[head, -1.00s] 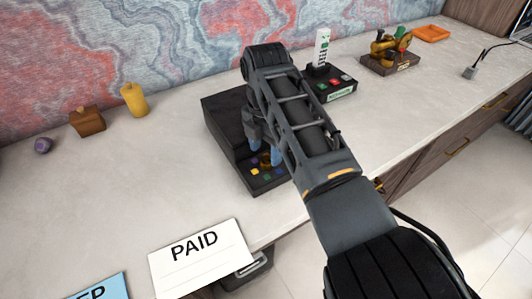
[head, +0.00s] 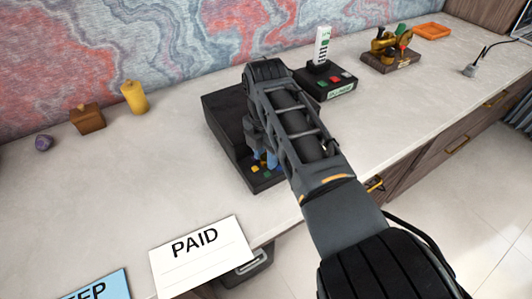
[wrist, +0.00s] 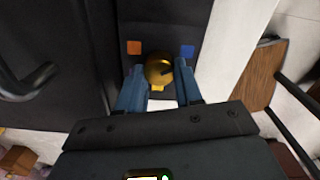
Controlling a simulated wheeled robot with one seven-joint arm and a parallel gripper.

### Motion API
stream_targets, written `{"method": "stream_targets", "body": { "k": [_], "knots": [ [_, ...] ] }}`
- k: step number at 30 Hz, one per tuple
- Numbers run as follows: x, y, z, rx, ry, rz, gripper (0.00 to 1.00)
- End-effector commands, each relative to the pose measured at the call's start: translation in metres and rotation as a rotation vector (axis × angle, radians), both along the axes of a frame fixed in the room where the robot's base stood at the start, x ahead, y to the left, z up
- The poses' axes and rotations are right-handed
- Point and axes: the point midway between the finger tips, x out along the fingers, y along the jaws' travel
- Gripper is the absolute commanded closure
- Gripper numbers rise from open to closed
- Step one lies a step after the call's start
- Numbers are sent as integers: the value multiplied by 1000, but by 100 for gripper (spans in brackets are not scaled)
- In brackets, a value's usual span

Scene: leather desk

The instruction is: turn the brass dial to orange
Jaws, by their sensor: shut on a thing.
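The brass dial (wrist: 158,70) sits on a dark panel between my two blue fingertips in the wrist view. A dark line on its face runs from the middle toward the right, on the blue mark's side. The orange mark (wrist: 134,47) is up and left of the dial; the blue mark (wrist: 187,50) is up and right. My gripper (wrist: 159,85) is shut on the dial. In the head view my gripper (head: 265,160) is down at the black device (head: 223,115), and my arm and fingers hide the dial there.
A black box with coloured buttons (head: 334,84) stands right of my arm. A wooden block (head: 87,119), yellow cylinder (head: 134,98) and purple ball (head: 43,142) are at the left. The PAID card (head: 200,256) is in front. The left desktop is mostly clear.

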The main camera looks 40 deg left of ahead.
Motion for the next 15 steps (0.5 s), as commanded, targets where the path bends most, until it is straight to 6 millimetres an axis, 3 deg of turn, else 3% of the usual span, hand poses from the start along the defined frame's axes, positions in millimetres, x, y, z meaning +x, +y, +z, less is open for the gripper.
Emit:
{"method": "stream_targets", "body": {
  "k": [6,15],
  "knots": [
    [0,0,0,0,0,0,96],
    [0,0,0,0,0,-47,96]
  ]
}}
